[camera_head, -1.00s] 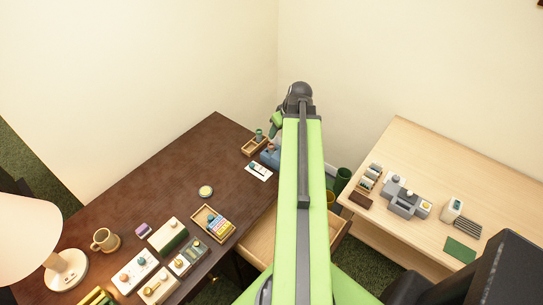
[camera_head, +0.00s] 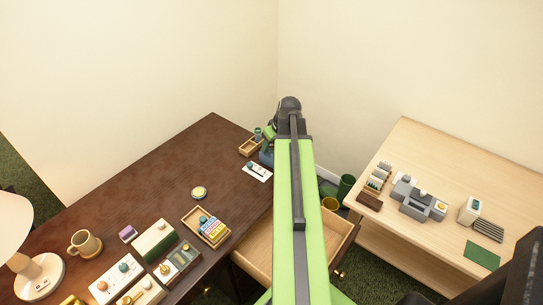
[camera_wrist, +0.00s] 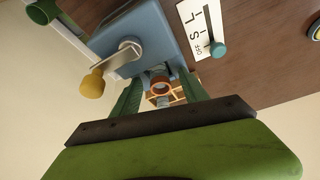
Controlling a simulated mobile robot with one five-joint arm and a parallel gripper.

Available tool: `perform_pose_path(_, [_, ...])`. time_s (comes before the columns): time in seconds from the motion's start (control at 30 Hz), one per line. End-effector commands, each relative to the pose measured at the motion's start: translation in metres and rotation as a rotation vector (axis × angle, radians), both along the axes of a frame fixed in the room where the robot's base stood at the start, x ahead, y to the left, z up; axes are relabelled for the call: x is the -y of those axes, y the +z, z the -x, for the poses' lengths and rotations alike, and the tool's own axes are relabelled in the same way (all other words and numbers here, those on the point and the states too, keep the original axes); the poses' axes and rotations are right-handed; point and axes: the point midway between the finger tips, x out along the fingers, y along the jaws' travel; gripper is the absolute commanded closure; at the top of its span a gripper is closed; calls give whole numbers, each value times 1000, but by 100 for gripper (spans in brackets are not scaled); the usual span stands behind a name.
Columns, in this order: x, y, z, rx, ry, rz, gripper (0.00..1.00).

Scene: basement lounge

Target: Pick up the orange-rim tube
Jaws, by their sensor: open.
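A blue block-like device (camera_wrist: 140,45) with a grey lever and yellow knob (camera_wrist: 92,84) is close beyond the fingers. In the head view my arm hides the tube and most of my gripper; the blue device (camera_head: 266,158) shows partly beside the arm.
A tray of coloured items (camera_head: 206,228) and several boxes stand nearer. An open drawer (camera_head: 257,248) juts out below. A pale table (camera_head: 430,145) is at right.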

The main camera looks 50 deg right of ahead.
Motion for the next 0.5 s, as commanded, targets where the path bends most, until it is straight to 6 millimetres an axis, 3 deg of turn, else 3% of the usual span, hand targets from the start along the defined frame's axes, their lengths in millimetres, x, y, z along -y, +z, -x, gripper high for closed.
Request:
perform_pose_path(0.13, [0, 2, 0, 0, -1, 0, 50])
perform_pose_path(0.5, [0, 2, 1, 0, -1, 1, 98])
